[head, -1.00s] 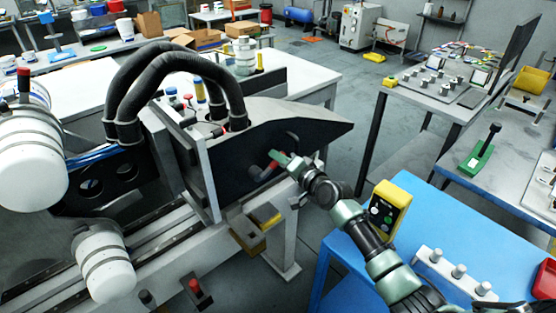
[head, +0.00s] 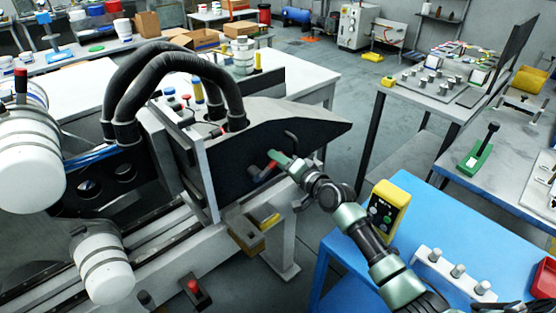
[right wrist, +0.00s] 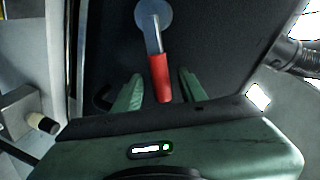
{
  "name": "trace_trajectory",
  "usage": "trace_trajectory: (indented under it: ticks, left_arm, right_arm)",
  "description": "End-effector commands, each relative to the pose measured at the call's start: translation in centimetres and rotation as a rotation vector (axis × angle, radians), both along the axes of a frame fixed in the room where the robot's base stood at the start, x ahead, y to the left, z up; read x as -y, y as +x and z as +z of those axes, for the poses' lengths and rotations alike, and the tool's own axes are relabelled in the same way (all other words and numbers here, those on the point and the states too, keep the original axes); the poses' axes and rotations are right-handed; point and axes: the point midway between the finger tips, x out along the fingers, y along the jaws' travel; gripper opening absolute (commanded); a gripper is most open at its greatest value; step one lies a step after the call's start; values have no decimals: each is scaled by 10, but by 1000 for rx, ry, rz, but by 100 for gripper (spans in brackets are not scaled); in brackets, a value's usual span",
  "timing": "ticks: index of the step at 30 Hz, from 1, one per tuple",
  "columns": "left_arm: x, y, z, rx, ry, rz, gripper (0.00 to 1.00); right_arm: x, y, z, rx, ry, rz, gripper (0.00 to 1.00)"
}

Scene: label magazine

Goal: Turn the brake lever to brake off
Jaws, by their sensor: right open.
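The brake lever (right wrist: 160,78) has a grey shank and a red grip. It is mounted by a round grey pivot (right wrist: 153,15) on a dark side panel (head: 232,172) of the machine. In the right wrist view the red grip hangs down, slightly tilted, between the two green fingers of my right gripper (right wrist: 160,92). Gaps show on both sides of the grip, so the fingers are open around it. In the head view my right gripper (head: 277,161) is at the lever and partly hides it. My left gripper is not in view.
A blue table (head: 345,245) with a yellow control box (head: 389,207) stands close under my right arm. Thick black hoses (head: 170,62) arch over the machine. Open floor (head: 345,145) lies beyond.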

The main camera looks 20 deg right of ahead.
Motion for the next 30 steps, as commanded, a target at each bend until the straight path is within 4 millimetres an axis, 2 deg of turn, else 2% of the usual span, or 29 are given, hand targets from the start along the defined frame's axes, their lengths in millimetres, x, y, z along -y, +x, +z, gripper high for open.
trace_trajectory:
  ticks: [6, 12, 30]
  left_arm:
    - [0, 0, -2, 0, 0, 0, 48]
    - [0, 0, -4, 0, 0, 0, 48]
    - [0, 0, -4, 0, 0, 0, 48]
  right_arm:
    - [10, -35, 5, -1, -1, 0, 41]
    - [16, -58, 9, -2, 0, -1, 41]
    - [16, -63, 10, -3, -3, 2, 41]
